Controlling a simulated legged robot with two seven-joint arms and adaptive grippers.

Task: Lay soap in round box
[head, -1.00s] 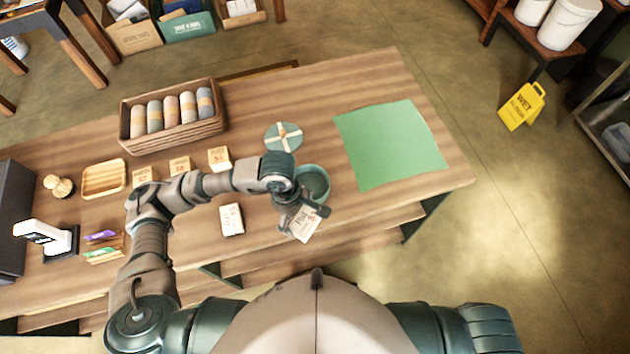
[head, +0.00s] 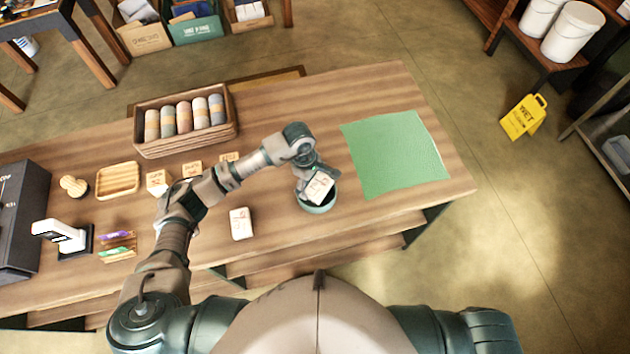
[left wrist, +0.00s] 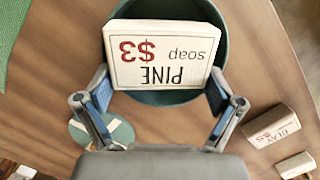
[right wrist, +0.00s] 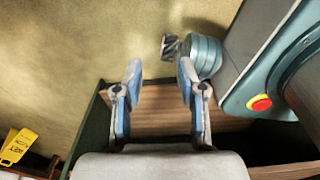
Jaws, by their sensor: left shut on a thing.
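My left gripper (head: 316,178) is shut on the cream pine soap bar (head: 320,188), labelled "PINE soap $3" in the left wrist view (left wrist: 163,55). The soap is at the mouth of the green round box (head: 318,208), overlapping its opening in both views. The box's dark inside and rim show around the soap in the left wrist view (left wrist: 165,98). I cannot tell whether the soap touches the box. The round lid with a pale cross ribbon (left wrist: 100,131) lies beside the box. My right gripper (right wrist: 157,75) is open and empty, away from the table top.
Another soap bar (head: 241,223) lies near the table's front edge. A wicker basket of rolled cloths (head: 185,122), a wooden tray (head: 117,180) and more soaps (head: 158,181) stand to the left. A green mat (head: 394,153) lies right of the box.

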